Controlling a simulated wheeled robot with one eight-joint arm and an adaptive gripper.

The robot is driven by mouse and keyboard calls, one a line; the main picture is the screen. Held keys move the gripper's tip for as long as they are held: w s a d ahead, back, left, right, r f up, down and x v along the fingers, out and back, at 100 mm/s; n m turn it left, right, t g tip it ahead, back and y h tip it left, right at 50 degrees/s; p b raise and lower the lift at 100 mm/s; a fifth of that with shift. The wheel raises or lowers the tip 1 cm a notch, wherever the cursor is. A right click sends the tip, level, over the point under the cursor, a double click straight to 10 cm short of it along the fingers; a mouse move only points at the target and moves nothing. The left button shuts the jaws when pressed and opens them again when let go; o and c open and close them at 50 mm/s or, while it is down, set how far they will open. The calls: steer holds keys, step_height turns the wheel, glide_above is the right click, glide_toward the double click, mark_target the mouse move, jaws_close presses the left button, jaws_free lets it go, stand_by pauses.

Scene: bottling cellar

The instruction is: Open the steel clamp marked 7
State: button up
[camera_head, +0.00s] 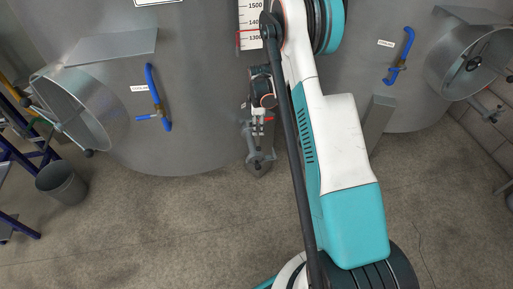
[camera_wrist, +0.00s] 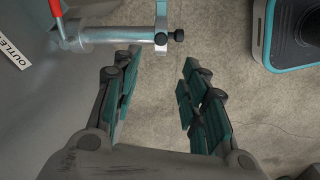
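In the wrist view a bright steel pipe (camera_wrist: 105,30) comes in from the left near the top. A steel clamp (camera_wrist: 161,25) stands across its end, with a dark knob (camera_wrist: 179,36) on its right side. No number 7 can be read on it. My gripper (camera_wrist: 158,62) is open and empty, its two teal-padded fingers well apart. The clamp lies just beyond the fingertips, toward the top of the picture, and is not between the pads. In the head view my arm ends low at the tank's front; the clamp is too small to tell there.
A red handle (camera_wrist: 56,8) and an OUTLET label (camera_wrist: 14,42) are beside the pipe. Two round hatches, left (camera_head: 85,112) and right (camera_head: 470,62), stick out. A bucket (camera_head: 61,183) stands at left.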

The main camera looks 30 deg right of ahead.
mark_target(259, 147)
step_height(259, 147, down, 15)
steer(key=b, duration=0.5)
steer(key=shift+d+f, duration=0.15)
jaws_close()
